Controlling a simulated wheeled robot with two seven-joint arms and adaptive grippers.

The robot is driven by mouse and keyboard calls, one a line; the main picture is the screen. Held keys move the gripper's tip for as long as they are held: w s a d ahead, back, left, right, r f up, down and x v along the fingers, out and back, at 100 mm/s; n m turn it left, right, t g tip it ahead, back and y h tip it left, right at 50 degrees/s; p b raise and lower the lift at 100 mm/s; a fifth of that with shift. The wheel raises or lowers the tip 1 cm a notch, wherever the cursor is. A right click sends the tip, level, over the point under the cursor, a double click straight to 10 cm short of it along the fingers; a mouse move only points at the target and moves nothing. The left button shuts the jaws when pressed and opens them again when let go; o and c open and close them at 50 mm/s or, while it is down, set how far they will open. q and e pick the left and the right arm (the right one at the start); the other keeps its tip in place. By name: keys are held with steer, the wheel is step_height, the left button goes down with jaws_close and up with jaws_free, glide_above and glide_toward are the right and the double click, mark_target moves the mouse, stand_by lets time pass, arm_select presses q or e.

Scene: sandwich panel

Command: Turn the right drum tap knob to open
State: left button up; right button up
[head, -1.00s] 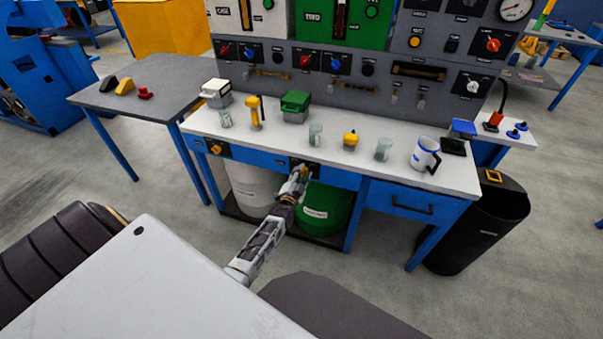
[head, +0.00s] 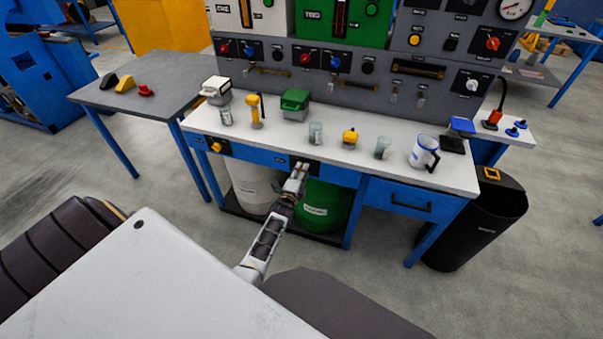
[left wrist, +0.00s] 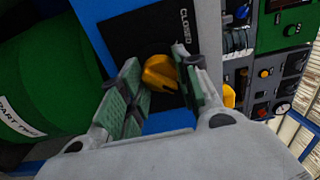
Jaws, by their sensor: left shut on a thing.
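The right tap knob (left wrist: 161,73) is yellow and sits on a black plate (left wrist: 135,32) on the blue front rail of the bench. The word CLOSED shows on the plate in the left wrist view. My left gripper (head: 299,168) is at this plate above the green drum (head: 322,206), and it hides the knob in the head view. In the left wrist view my left gripper (left wrist: 157,62) has its green-padded fingers on either side of the knob, shut on it. My right gripper is not in view.
The left tap knob (head: 216,147) is yellow, on the same rail above a white drum (head: 250,186). The benchtop (head: 270,140) holds cups, a yellow pump and a mug (head: 423,152). A drawer (head: 405,199) is at the right, with a black bin (head: 478,225) beside it.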

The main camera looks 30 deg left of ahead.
arm_select(q)
steer(key=shift+f, duration=0.1)
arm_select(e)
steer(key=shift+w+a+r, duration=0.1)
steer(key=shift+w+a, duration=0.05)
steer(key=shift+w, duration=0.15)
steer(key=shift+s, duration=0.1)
